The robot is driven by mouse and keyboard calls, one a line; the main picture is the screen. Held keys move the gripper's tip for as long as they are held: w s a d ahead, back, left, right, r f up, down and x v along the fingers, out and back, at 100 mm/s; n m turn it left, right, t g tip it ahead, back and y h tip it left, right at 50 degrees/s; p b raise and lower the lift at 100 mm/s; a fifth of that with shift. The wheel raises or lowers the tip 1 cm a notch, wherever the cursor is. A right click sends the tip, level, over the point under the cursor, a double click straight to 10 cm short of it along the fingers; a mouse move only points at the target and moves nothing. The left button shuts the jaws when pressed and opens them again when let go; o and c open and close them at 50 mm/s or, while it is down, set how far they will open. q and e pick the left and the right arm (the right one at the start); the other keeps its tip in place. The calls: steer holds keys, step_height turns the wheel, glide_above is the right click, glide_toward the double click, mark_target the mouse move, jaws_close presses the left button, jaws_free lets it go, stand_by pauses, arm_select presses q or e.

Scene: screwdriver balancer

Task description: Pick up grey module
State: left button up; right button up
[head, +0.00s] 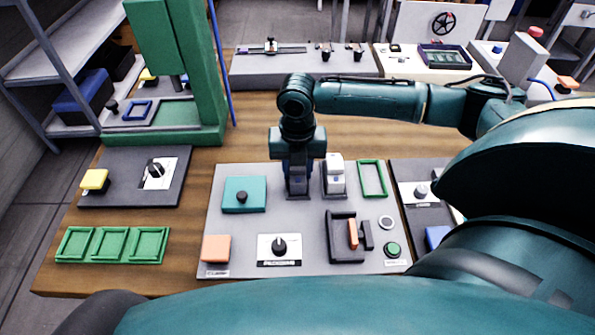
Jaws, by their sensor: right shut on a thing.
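My right gripper (297,178) reaches down from the back over the grey panel (228,187). It is shut on the grey module (297,183), which shows only as a small greyish patch between the fingers. The module is at a dark holder (298,196) on the panel, and the gripper hides most of it. I cannot tell whether it is lifted clear of the holder. Just to the right, a pale module (336,173) stands upright in a similar dark holder. My left gripper is not in view.
The panel also carries a teal box (244,194), a green frame (372,178), an orange block (216,248), a black knob (280,245) and a green button (392,249). Green trays (112,244) lie left. A green press (200,70) stands back left.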

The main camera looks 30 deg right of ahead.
mark_target(292, 170)
step_height(292, 170, up, 10)
steer(key=shift+r, duration=0.1)
steer(key=m, duration=0.2)
steer(key=a+m, duration=0.1)
steer(key=m, duration=0.1)
steer(key=a+m, duration=0.1)
steer(key=m, duration=0.2)
steer(key=shift+s+r+p, duration=0.15)
steer(key=shift+s+p, duration=0.2)
steer(key=shift+s, duration=0.05)
steer(key=s+a+m, duration=0.1)
steer(key=a+m, duration=0.1)
steer(key=m, duration=0.9)
steer(key=s+a+r+m+p, duration=0.1)
steer(key=s+a+m, duration=0.1)
steer(key=m, duration=0.9)
steer(key=shift+a+r+m, duration=0.3)
steer(key=shift+a+m, duration=0.1)
steer(key=shift+a, duration=0.15)
steer(key=shift+f, duration=0.1)
